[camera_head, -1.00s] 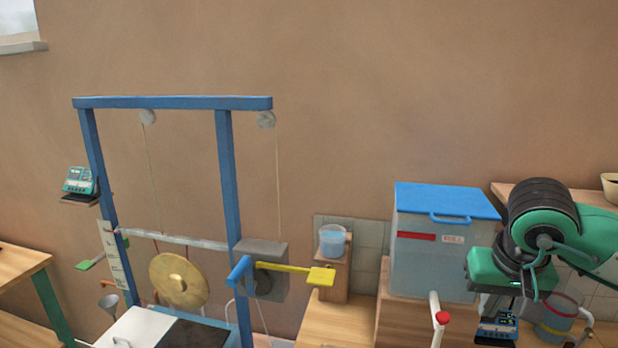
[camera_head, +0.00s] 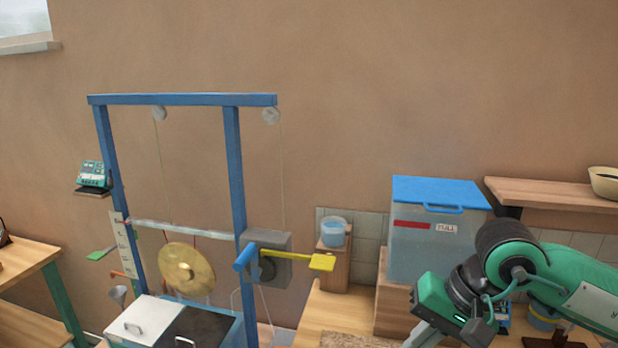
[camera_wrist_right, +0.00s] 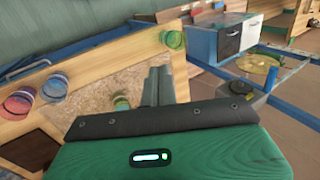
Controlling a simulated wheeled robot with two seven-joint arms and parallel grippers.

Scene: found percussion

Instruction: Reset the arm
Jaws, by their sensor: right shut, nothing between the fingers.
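My right arm is green and black and comes in from the right in the head view. Its green wrist is in front of the wooden counter, below the clear bin. The right gripper (camera_head: 428,334) points down and left at the lower edge of that view. In the right wrist view the two dark fingers of the right gripper (camera_wrist_right: 158,86) are together and hold nothing. They appear in front of a wooden-framed board (camera_wrist_right: 100,85), and I cannot tell how far off it is. My left arm and gripper are in neither view.
A blue frame (camera_head: 236,165) with a brass gong (camera_head: 187,269) and a yellow paddle lever (camera_head: 322,262) stands left of the arm. A clear bin with a blue lid (camera_head: 438,192) stands behind the wrist. Bare wall fills the space above.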

